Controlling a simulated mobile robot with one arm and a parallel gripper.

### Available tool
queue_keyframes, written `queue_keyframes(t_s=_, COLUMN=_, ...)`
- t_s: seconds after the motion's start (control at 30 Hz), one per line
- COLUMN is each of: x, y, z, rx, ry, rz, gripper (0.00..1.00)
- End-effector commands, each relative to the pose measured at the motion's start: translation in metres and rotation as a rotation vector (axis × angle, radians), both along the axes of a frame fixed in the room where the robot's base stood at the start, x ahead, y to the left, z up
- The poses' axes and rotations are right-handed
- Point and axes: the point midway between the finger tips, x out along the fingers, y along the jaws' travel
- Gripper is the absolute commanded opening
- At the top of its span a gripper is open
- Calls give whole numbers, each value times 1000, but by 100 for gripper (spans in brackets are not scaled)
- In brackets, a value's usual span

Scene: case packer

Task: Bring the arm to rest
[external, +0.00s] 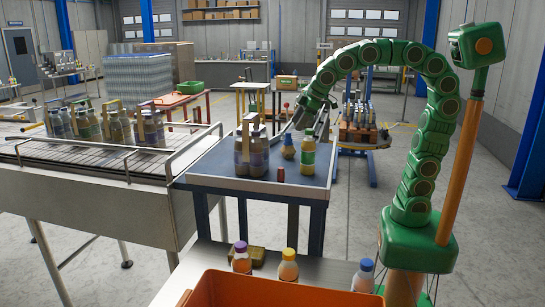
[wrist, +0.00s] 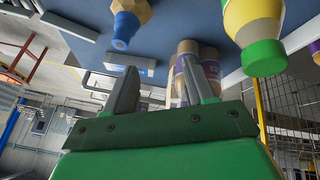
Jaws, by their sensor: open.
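My green arm arches from its base at the right over the blue-topped table (external: 222,172). My gripper (external: 308,125) hangs above the far right part of that table. In the wrist view my gripper (wrist: 160,68) shows two grey fingers spread apart with nothing held between them. A small blue-capped bottle (external: 288,147) and a larger green-and-yellow bottle (external: 308,157) stand on the table close to the gripper. In the wrist view the blue-capped bottle (wrist: 127,25) and the green-capped bottle (wrist: 258,38) appear upside down, apart from the fingers.
A bottle carrier (external: 251,152) and a small red cylinder (external: 281,174) are on the same table. A conveyor (external: 100,158) with more carriers is at left. An orange crate (external: 270,290) and several capped bottles are in front. Floor right of the table looks clear.

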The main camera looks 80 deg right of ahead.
Motion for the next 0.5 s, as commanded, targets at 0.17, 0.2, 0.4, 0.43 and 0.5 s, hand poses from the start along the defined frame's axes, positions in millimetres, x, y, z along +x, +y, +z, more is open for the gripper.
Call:
queue_keyframes(t_s=0.17, x=-35, y=-27, z=-6, rx=-29, ry=21, rz=3, gripper=54)
queue_keyframes(t_s=0.2, x=-45, y=-32, z=-11, rx=-31, ry=34, rz=-2, gripper=54)
queue_keyframes(t_s=0.4, x=-118, y=-47, z=-70, rx=12, ry=211, rz=-119, gripper=54)
queue_keyframes(t_s=0.43, x=-131, y=-48, z=-79, rx=19, ry=242, rz=-141, gripper=54)
queue_keyframes(t_s=0.5, x=-161, y=-52, z=-100, rx=34, ry=312, rz=-190, gripper=54)
